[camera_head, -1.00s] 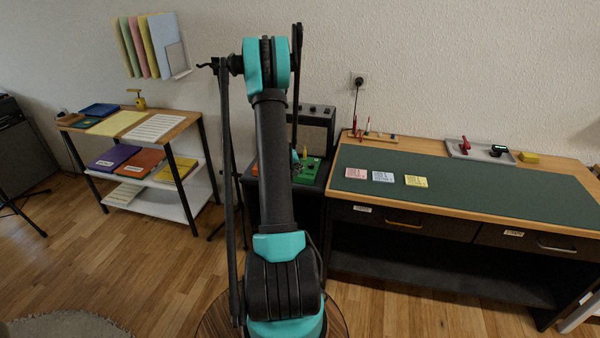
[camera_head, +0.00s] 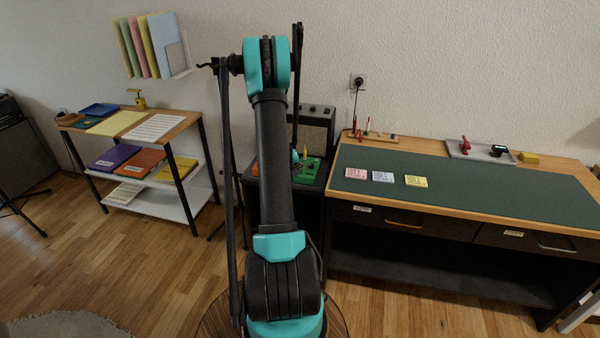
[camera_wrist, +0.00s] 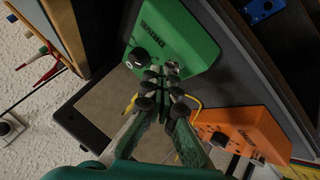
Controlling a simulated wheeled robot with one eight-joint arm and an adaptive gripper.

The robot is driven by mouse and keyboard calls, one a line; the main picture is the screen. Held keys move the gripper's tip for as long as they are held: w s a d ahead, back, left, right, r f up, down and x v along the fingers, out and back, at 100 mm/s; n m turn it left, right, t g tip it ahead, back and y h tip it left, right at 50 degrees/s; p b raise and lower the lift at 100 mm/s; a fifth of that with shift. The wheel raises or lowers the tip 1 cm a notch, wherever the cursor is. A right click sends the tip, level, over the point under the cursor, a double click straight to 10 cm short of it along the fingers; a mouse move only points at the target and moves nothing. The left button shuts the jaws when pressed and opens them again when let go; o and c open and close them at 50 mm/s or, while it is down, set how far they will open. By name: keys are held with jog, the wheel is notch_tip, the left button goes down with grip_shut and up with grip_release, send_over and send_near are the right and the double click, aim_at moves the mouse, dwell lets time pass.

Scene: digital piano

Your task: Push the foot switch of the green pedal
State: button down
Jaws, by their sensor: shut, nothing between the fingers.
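The green pedal (camera_wrist: 180,35), marked DRIVE, fills the top middle of the wrist view. It has dark round knobs and a small metallic part (camera_wrist: 172,68) at its near edge, partly hidden by my fingertips. My gripper (camera_wrist: 160,76) is shut and empty, its dark tips over that near edge; I cannot tell whether they touch it. In the head view the green pedal (camera_head: 311,169) shows just right of my arm, which hides part of it and most of my gripper.
An orange pedal (camera_wrist: 242,132) lies right of my fingers, and a blue pedal (camera_wrist: 262,8) is at the top right. Yellow cables run nearby. An amplifier (camera_head: 316,125) stands behind the pedals. A desk (camera_head: 470,188) with a green mat stands to the right, a shelf (camera_head: 185,123) to the left.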

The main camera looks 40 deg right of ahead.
jog(key=shift+r, duration=3.05)
